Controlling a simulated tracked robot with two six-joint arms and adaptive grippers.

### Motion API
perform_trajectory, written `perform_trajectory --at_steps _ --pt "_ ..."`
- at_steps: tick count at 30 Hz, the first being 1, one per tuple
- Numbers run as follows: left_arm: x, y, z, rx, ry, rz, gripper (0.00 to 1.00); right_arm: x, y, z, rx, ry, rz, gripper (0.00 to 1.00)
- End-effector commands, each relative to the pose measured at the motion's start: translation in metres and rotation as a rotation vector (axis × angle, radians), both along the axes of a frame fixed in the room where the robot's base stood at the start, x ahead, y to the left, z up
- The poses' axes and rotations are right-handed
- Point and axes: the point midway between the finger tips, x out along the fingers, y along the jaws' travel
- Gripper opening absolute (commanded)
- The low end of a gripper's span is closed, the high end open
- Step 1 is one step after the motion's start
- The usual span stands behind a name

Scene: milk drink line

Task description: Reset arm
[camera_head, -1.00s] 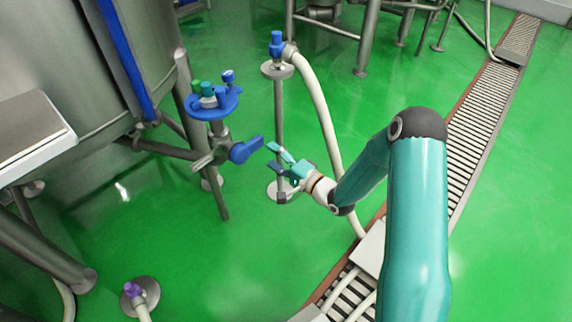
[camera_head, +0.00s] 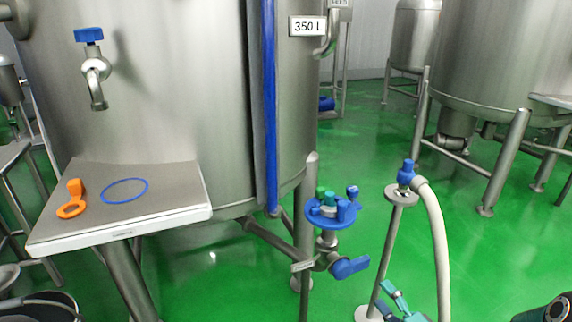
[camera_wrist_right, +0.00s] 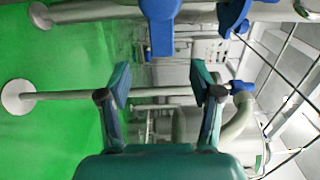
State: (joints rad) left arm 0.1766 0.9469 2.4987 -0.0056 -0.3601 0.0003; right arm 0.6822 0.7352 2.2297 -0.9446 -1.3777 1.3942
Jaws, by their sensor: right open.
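My right gripper (camera_head: 390,300) is at the bottom edge of the head view, partly cut off. Its teal fingers are apart, with nothing between them. A blue valve handle (camera_head: 349,267) is up and left of the gripper in the head view. A blue handle (camera_wrist_right: 160,28) also shows ahead of the fingers in the wrist view. My left gripper is in neither view.
A large steel tank (camera_head: 170,100) fills the left. A steel shelf (camera_head: 185,215) on it holds an orange part (camera_head: 72,200). A blue round plate (camera_head: 318,220) carries several small fittings. A white hose (camera_head: 438,240) hangs from the stand. Green floor (camera_head: 240,280) is open.

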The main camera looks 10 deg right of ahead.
Motion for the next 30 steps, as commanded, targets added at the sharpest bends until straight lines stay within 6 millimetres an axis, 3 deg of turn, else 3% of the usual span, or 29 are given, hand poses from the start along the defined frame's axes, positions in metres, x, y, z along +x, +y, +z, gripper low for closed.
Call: perform_trajectory --at_steps 4,6,8,9,12,16,21,24,28,30 --pt "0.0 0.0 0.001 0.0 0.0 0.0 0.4 0.01 0.054 0.003 0.024 -0.004 0.105 0.65" --pt "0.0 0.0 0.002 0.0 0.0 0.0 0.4 0.012 0.096 -0.003 0.052 0.034 0.16 0.65" --pt "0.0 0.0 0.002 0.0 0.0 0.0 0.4 0.008 0.132 -0.025 0.031 0.133 0.188 0.65" --pt "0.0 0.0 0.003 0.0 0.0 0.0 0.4 0.001 0.152 -0.046 -0.023 0.211 0.206 0.65" --pt "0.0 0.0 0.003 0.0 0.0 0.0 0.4 -0.033 0.191 -0.103 -0.237 0.424 0.278 0.65" --pt "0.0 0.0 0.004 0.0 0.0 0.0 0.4 -0.1 0.208 -0.164 -0.529 0.672 0.443 0.65" --pt "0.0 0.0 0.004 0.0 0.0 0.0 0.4 -0.176 0.202 -0.2 -0.758 0.87 0.681 0.65" --pt "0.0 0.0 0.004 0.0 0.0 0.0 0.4 -0.207 0.199 -0.206 -0.837 0.919 0.818 0.65" --pt "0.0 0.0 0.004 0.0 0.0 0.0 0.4 -0.228 0.2 -0.208 -0.938 0.881 0.995 0.65" --pt "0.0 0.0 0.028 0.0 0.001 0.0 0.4 -0.227 0.2 -0.183 -0.954 0.865 1.004 0.65"
